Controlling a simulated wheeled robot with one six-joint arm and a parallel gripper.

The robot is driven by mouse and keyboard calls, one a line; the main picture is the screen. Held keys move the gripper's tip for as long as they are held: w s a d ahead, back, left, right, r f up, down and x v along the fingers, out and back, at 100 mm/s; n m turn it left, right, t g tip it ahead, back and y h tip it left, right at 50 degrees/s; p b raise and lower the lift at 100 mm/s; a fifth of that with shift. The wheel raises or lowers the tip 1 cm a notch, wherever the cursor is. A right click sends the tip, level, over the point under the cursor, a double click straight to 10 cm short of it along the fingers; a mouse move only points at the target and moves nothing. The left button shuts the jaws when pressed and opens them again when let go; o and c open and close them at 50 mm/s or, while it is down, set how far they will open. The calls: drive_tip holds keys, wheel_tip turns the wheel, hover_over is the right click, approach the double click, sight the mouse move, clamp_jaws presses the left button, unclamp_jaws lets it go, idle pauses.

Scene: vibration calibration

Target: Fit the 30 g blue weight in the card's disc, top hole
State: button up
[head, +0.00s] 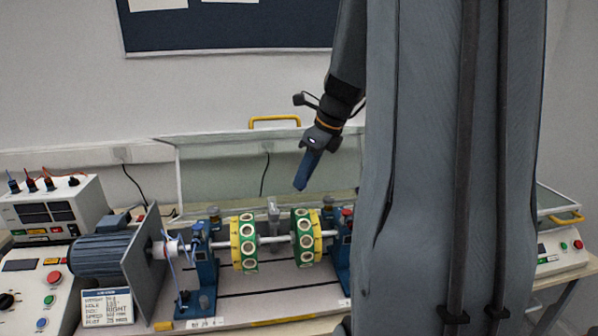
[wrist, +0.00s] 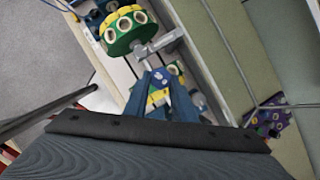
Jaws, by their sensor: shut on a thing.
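My gripper (head: 300,187) points down above the rotor in the head view. In the wrist view my gripper (wrist: 162,84) is shut on the blue weight (wrist: 160,76), a small blue piece with pale marks between the fingertips. The head view does not show the weight clearly. Below are two green and yellow discs with rings of holes, the left disc (head: 244,242) and the right disc (head: 306,238). The gripper is above them and apart, close over the right one.
A blue motor (head: 100,256) drives the shaft at left, with blue bearing stands (head: 205,265) beside the discs. A clear guard with a yellow handle (head: 274,119) stands open behind. A purple tray (wrist: 270,120) lies at right in the wrist view.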

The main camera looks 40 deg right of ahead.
drive_tip(key=shift+s+d+f+b, duration=0.1)
drive_tip(key=shift+f+b, duration=2.75)
drive_tip(key=shift+b, duration=0.05)
drive_tip(key=shift+f+p, duration=0.2)
drive_tip(key=shift+p, duration=0.15)
drive_tip(key=shift+f+b, duration=0.35)
drive_tip(key=shift+f, duration=0.6)
drive_tip(key=o, duration=1.1)
drive_tip(key=b+v, duration=0.1)
drive_tip(key=v, duration=0.6)
drive_tip(key=shift+s+r, duration=0.15)
drive_tip(key=shift+r, duration=0.2)
drive_tip(key=shift+d, duration=0.1)
drive_tip(key=shift+s, duration=0.1)
